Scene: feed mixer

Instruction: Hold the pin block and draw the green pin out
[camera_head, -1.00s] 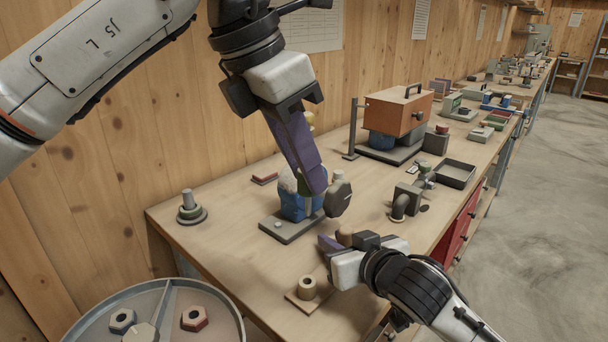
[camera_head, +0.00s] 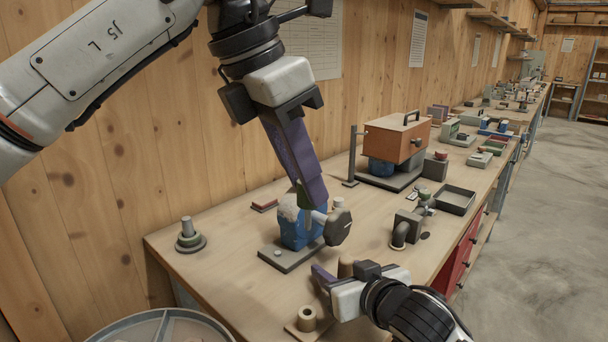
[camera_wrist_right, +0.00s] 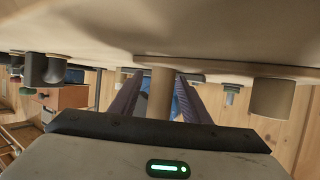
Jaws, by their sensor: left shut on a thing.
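A blue block (camera_head: 296,232) with a pale top stands on a grey base plate (camera_head: 284,262); I take it for the pin block. My left gripper (camera_head: 311,200) points down over it, shut on the green pin (camera_head: 303,198), of which only a small part shows by the fingertips. The fingers hide how far the pin sits in the block. My right gripper (camera_head: 324,278) is open, low over the table in front of the block. In the right wrist view its fingers (camera_wrist_right: 160,90) are apart, with a tan post (camera_wrist_right: 162,95) showing between them; contact cannot be told.
A grey knob (camera_head: 338,227) is close to the right of the left fingertips. A tan hollow cylinder (camera_head: 307,318) stands on a small board at the front. A round stand (camera_head: 189,238) is at left. An orange box (camera_head: 394,138) and dark tray (camera_head: 455,200) are farther back.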

